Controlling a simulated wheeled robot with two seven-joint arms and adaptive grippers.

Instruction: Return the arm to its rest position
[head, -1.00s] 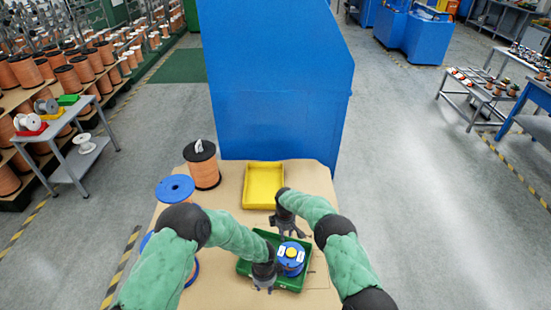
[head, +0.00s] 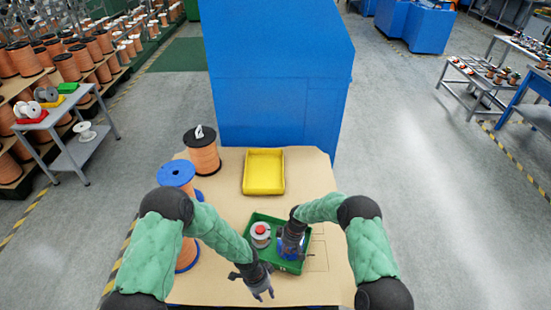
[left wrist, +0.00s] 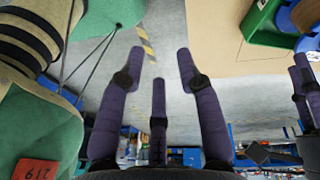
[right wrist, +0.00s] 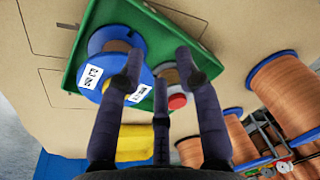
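A green tray (head: 258,218) lies on the brown tabletop with a blue spool (head: 287,257) and a grey spool with a red top (head: 260,235) inside. My right gripper (head: 291,249) is over the blue spool and partly hides it. In the right wrist view my right gripper (right wrist: 160,62) has its fingers spread, with the labelled blue spool (right wrist: 115,65) and the red top (right wrist: 177,101) beyond them. My left gripper (head: 262,290) is off the tray's front left, near the table's front edge. In the left wrist view its fingers (left wrist: 160,62) are spread and empty.
A yellow tray (head: 264,172) lies empty behind the green tray. A large orange spool (head: 203,157) and blue-flanged spools (head: 176,173) stand at the table's left. A tall blue cabinet (head: 270,80) rises behind. Bare tabletop lies right of the yellow tray.

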